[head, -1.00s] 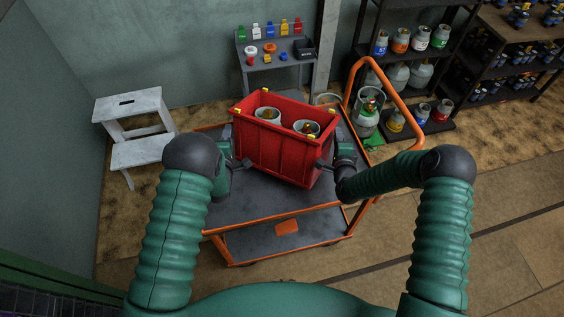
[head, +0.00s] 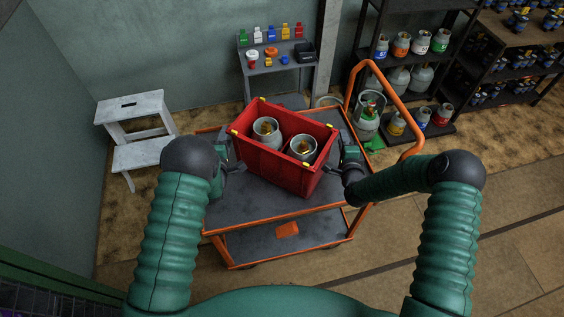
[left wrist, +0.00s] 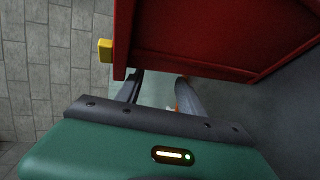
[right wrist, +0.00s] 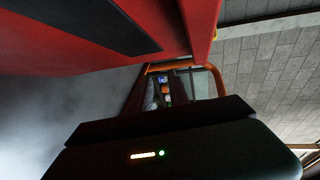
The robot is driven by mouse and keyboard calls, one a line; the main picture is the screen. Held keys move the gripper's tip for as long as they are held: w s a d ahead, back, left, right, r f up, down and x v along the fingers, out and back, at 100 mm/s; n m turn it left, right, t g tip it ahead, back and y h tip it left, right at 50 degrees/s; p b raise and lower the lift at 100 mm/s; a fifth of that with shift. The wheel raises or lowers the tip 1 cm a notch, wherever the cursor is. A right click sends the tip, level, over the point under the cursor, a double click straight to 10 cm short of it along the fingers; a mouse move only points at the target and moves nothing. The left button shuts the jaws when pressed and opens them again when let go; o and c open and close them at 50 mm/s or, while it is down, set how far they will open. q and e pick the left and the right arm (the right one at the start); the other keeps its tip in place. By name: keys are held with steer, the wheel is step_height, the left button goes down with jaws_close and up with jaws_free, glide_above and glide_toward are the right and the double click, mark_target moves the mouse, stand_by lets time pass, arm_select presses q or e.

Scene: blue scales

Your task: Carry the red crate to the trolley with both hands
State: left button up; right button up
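The red crate (head: 270,163) is over the deck of the orange-railed trolley (head: 245,205), with its lower front edge at the deck. It holds two grey gas canisters (head: 266,133) and (head: 303,149). My left gripper (head: 238,167) is at the crate's left end; in the left wrist view its fingers (left wrist: 158,92) are spread, with a gap between them below the red wall. My right gripper (head: 333,166) is at the right end; in the right wrist view its fingers (right wrist: 170,90) are apart beside the red wall. Neither gripper appears to clasp the crate.
The trolley's orange handle (head: 395,95) rises at the right. A white step stool (head: 135,130) stands at the left. A small grey table (head: 275,65) with bottles is behind, and shelves with canisters (head: 402,42) are at the back right. Floor at the right front is clear.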

arm_select(q)
steer(key=shift+a, duration=0.2)
arm_select(e)
steer(key=o, duration=0.4)
steer(key=shift+w+d, duration=0.1)
steer(key=shift+d, duration=0.1)
steer(key=shift+c, duration=0.2)
arm_select(q)
steer(key=v, duration=1.1)
steer(key=shift+s, duration=0.35)
arm_select(e)
steer(key=v, duration=1.2)
steer(key=shift+f, duration=0.15)
arm_select(q)
steer(key=shift+d, duration=0.1)
